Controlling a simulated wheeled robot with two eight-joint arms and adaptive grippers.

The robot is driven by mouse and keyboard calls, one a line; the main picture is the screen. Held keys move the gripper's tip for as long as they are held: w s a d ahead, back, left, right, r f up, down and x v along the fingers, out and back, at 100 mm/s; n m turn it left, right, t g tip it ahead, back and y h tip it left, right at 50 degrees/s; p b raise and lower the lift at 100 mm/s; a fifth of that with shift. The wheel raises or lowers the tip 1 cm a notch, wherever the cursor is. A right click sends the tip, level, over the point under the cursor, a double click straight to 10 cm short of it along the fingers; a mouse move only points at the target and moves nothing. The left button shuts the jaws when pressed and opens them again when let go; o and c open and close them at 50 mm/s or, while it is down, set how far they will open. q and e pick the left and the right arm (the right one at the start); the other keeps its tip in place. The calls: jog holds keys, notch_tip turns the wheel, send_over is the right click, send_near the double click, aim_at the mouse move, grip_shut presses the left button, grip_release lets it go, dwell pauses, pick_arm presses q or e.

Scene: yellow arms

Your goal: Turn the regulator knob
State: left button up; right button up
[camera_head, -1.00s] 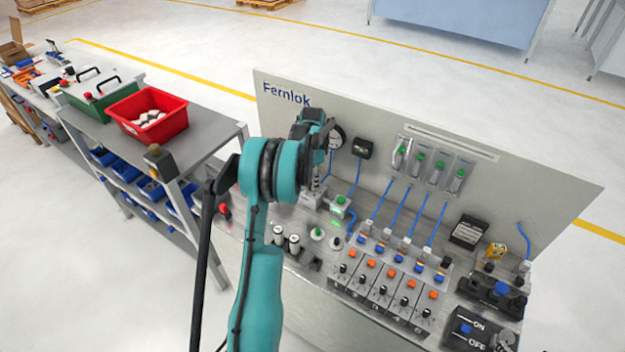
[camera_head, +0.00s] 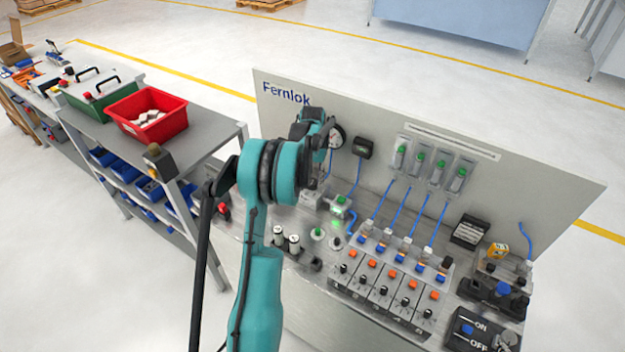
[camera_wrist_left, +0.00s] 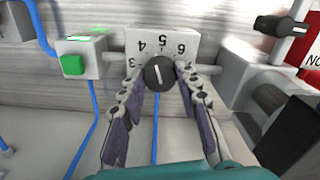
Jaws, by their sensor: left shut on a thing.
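The regulator knob (camera_wrist_left: 160,76) is a round black knob with a white pointer line, on the front of a white regulator block (camera_wrist_left: 150,42). The block's dial numbers appear upside down in the wrist view, and the pointer lies nearly upright there, tilted slightly. My left gripper (camera_wrist_left: 160,70) has one finger on each side of the knob and is shut on it. In the head view my left gripper (camera_head: 322,182) is in front of the panel, and the teal wrist hides the knob. My right gripper is not in view.
A block with a green button (camera_wrist_left: 72,65) stands close left of the regulator in the wrist view. A black-handled valve (camera_wrist_left: 280,27) is at the upper right. In the head view, a pressure gauge (camera_head: 338,136) is behind the gripper and several switches (camera_head: 375,290) are to the right.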

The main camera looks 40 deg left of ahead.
aim_at(313, 181)
pick_arm(q)
jog(key=shift+n, duration=2)
jog(key=o, duration=1.2)
jog(key=shift+c, duration=0.2)
jog(key=shift+r, duration=0.1)
notch_tip(313, 181, up, 12)
